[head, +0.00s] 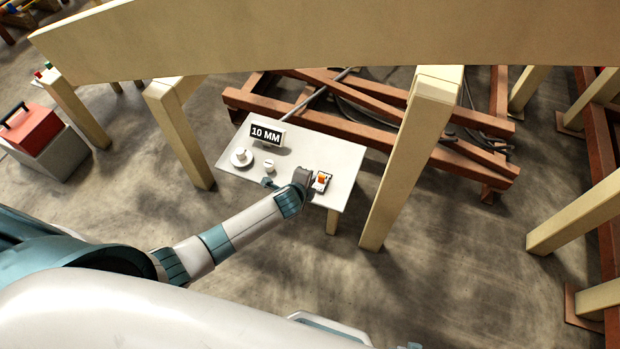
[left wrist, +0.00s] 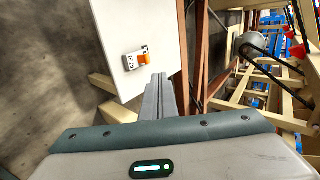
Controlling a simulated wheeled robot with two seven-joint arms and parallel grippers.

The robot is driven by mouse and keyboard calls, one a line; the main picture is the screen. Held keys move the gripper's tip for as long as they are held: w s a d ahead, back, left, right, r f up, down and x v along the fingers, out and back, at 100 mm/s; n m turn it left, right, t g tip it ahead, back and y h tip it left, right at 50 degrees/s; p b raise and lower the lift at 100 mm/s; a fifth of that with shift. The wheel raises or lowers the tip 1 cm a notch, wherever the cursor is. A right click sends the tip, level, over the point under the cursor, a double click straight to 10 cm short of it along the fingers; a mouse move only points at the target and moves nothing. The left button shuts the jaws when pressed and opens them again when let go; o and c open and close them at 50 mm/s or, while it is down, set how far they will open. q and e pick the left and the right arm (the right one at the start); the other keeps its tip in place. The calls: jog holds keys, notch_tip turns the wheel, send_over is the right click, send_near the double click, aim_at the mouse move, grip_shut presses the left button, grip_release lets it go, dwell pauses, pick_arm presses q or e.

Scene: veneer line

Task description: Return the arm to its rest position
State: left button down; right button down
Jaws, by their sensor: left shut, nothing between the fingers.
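My left arm (head: 225,238) reaches in from the left over a small white table (head: 345,165). My left gripper (head: 307,178) is at the table's front part, just left of an orange switch on a small plate (head: 322,181). In the left wrist view the gripper's fingers (left wrist: 160,92) are together and empty. The orange switch (left wrist: 145,59) shows beyond them on the white panel (left wrist: 115,25), apart from the fingertips in the picture. My right gripper is not in view.
A "10 MM" display (head: 266,136), a round dial (head: 241,156) and a small knob (head: 269,165) are on the table. A wide wooden beam (head: 330,35) crosses above, with posts (head: 410,160) beside the table. A red toolbox (head: 30,128) stands left. Front floor is open.

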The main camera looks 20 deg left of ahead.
pick_arm(q)
jog(key=shift+s+r, duration=0.1)
jog(key=shift+r, duration=0.05)
dwell(0.5)
